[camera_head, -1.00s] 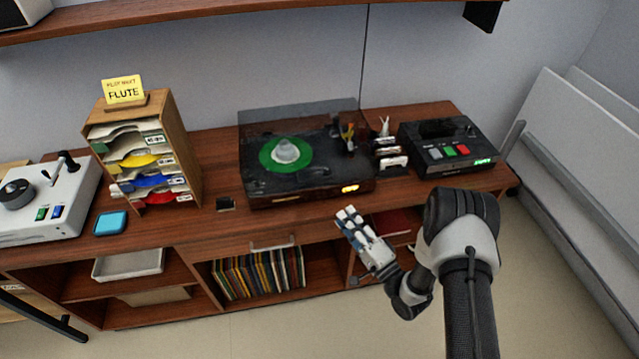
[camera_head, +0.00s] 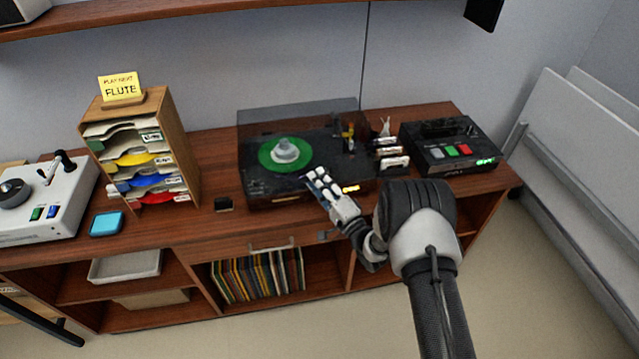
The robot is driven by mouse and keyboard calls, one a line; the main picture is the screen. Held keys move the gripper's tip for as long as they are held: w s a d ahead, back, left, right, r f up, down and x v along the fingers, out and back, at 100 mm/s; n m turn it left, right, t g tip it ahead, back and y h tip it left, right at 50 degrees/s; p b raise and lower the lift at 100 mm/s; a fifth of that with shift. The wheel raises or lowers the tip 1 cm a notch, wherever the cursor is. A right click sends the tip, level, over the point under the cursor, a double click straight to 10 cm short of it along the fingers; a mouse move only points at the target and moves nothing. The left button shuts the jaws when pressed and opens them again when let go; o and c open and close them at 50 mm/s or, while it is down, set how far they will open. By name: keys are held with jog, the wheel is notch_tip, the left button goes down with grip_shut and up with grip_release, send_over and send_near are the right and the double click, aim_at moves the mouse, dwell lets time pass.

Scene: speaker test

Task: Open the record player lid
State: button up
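The record player (camera_head: 262,193) is a dark box on the wooden cabinet, with a green record (camera_head: 270,163) on its platter and an orange display at the front right. My gripper (camera_head: 317,180) is at the player's front edge, right of centre, and hides part of that edge. Whether it touches the lid or is only in front of it cannot be told. The finger gap is too small to judge.
A black device with coloured buttons (camera_head: 447,147) stands right of the player, with small items between them. A paper sorter (camera_head: 165,130) with a yellow FLUTE card (camera_head: 121,87) stands left. A shelf (camera_head: 200,15) runs above.

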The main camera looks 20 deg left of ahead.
jog(key=shift+c, duration=0.5)
grip_shut()
